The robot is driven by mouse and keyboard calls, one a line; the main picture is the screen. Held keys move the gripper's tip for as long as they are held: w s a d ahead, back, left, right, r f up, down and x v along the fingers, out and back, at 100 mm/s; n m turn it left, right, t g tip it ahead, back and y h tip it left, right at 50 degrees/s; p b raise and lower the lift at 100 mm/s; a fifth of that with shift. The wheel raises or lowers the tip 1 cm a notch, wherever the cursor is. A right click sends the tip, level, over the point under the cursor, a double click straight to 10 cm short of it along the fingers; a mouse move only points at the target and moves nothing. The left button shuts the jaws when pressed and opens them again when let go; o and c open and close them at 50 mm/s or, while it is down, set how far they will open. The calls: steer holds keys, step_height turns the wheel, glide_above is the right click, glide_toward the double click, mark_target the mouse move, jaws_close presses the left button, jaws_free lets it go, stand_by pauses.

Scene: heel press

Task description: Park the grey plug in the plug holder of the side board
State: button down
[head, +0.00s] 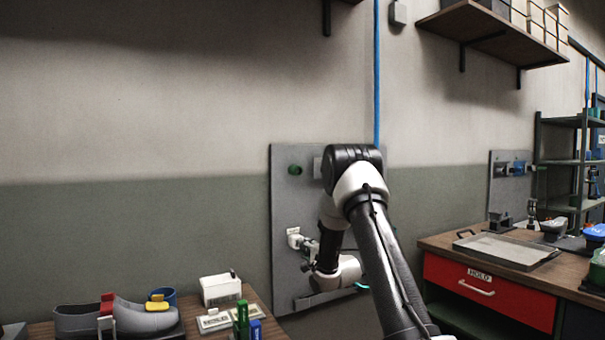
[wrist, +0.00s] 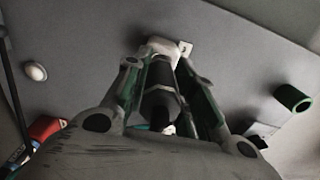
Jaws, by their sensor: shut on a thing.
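The side board (head: 284,207) is a grey upright panel against the wall. My gripper (head: 306,247) is low in front of it, close to a small white fitting (head: 293,235) on the board. The wrist view shows my gripper (wrist: 160,82) shut on the grey plug (wrist: 160,102), a dark cylinder between the fingers. The plug points at the board, with the white fitting (wrist: 165,47) just beyond its far end. I cannot tell whether plug and fitting touch, nor whether this fitting is the plug holder. My arm hides part of the board.
A green round part (wrist: 293,98) sticks out from the board, and a white knob (wrist: 35,71) is on the other side. A red part (wrist: 46,127) is at lower left. A bench with a grey shoe form (head: 138,317) and a white box (head: 221,290) stands left.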

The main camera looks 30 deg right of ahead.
steer(key=shift+w, duration=1.05)
steer(key=c, duration=1.1)
jaws_free()
steer(key=shift+s, duration=0.15)
